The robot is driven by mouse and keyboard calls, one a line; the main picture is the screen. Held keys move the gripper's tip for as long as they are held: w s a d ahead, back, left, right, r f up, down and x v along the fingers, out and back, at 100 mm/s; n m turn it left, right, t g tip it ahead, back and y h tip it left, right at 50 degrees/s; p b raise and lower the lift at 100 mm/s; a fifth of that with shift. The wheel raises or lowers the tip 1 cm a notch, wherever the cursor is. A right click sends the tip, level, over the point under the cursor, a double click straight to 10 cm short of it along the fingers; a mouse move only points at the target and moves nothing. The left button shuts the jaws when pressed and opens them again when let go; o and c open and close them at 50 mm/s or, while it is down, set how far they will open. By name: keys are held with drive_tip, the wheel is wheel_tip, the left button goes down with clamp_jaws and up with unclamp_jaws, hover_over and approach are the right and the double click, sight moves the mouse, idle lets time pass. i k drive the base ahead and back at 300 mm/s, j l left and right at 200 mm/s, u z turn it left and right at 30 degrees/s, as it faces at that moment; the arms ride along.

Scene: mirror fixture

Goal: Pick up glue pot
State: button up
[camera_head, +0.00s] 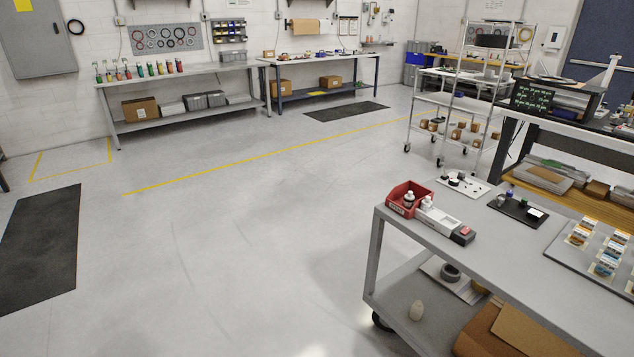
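I cannot tell for sure which thing is the glue pot. On the cart's top, a dark bottle with a light band (409,200) stands in a red bin (396,206). My gripper is not in view.
The grey cart (480,257) also bears a dark tray (518,211) and a grey board with cards (560,247). Brown sheets (520,333) and a dark ring (450,273) lie on its lower shelf. Open floor (210,265) lies to the left. Workbenches (190,77) line the back wall.

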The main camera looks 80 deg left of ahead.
sight(423, 207)
drive_tip(key=u, duration=1.55)
drive_tip(key=i+l, duration=0.15)
drive_tip(key=i+u, duration=0.05)
drive_tip(key=i, duration=0.05)
